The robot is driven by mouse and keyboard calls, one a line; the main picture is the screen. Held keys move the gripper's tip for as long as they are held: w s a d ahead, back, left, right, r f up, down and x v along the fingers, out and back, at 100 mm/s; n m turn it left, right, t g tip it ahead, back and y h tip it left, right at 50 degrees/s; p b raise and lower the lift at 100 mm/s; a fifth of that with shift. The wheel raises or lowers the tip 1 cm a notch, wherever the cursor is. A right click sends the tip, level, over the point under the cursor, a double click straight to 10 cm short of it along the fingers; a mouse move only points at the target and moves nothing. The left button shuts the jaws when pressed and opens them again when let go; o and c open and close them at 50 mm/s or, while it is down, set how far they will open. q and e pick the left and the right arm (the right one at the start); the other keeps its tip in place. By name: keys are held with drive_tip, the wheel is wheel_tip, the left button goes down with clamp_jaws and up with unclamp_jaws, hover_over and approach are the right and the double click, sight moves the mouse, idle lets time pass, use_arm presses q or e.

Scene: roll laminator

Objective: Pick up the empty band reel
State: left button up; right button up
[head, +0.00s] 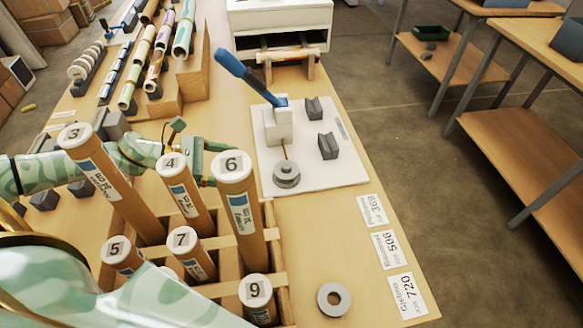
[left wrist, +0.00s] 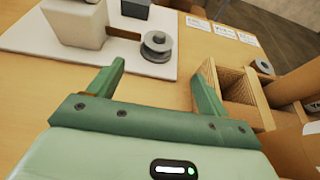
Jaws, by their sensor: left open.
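A grey flanged reel (head: 287,174) sits at the near end of the white base plate (head: 345,170), by the foot of a device with a blue lever (head: 250,75). It also shows in the left wrist view (left wrist: 156,46), beyond my fingers. A flat grey ring with a hole (head: 334,299) lies on the table near the front. I cannot tell for sure which is the empty band reel. My left gripper (left wrist: 163,68) is open and empty, short of the plate; in the head view tubes partly hide it. My right gripper is not in view.
Numbered cardboard tubes, including tube 6 (head: 234,185), stand in a wooden rack (head: 277,250) beside my left gripper. Labelled cards (head: 390,250) lie along the right edge. Patterned rolls (head: 160,50) fill a rack at the back left. Bare table lies between plate and ring.

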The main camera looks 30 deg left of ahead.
use_arm(q)
approach(282, 169)
drive_tip(key=x, duration=0.3)
drive_tip(key=shift+f+b, duration=0.3)
drive_tip(key=shift+f, duration=0.05)
drive_tip(key=shift+x, duration=3.25)
drive_tip(key=shift+w+r, duration=0.1)
drive_tip(key=shift+r, duration=0.05)
drive_tip(key=c, duration=1.1)
